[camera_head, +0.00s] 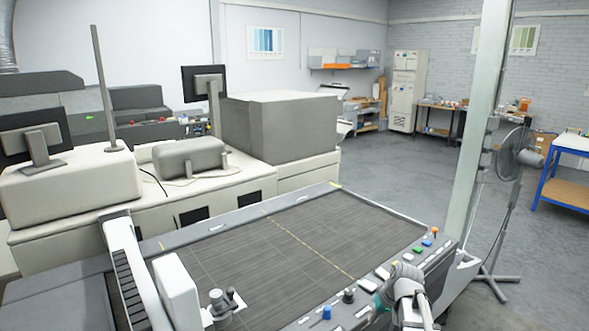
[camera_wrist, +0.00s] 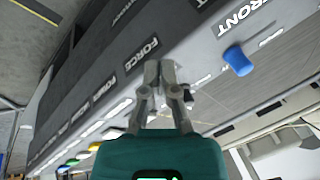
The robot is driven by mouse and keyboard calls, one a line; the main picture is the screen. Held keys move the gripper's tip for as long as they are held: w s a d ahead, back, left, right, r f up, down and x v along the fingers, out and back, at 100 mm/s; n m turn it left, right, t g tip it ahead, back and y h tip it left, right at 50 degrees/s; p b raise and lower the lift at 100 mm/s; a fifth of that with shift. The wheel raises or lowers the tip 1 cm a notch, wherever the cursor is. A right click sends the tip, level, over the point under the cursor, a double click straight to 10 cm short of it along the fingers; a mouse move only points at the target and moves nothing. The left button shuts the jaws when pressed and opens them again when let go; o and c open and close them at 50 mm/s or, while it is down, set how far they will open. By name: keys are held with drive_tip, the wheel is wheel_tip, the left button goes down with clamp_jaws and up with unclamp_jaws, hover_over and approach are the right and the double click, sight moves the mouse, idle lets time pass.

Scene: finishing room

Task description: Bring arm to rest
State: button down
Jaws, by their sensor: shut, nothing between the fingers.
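My gripper (camera_wrist: 158,72) shows in the wrist view with its two grey fingers together and nothing between them. Its fingertips are over the grey control panel (camera_wrist: 115,62) of the cutting machine, near the printed word FORCE. I cannot tell whether they touch it. In the head view my arm (camera_head: 405,290) is at the lower right, over the panel's front edge, with part of the teal gripper body showing. The fingertips are not clear there.
A blue knob (camera_wrist: 238,60) stands on the panel, right of my fingers. The blue knob (camera_head: 327,312), a black knob (camera_head: 349,296) and coloured buttons line the panel. The dark machine bed (camera_head: 300,240) is bare in its middle. A pale post (camera_head: 478,130) and a fan (camera_head: 516,155) stand right.

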drive_tip(key=s+a+g+h, duration=0.1)
drive_tip(key=s+a, duration=0.2)
drive_tip(key=s, duration=0.3)
drive_tip(key=s+a+f+g+h, duration=0.1)
drive_tip(key=s+a+h, duration=0.1)
drive_tip(key=s, duration=0.4)
drive_tip(key=shift+s+a, duration=0.15)
drive_tip(key=shift+a, duration=0.45)
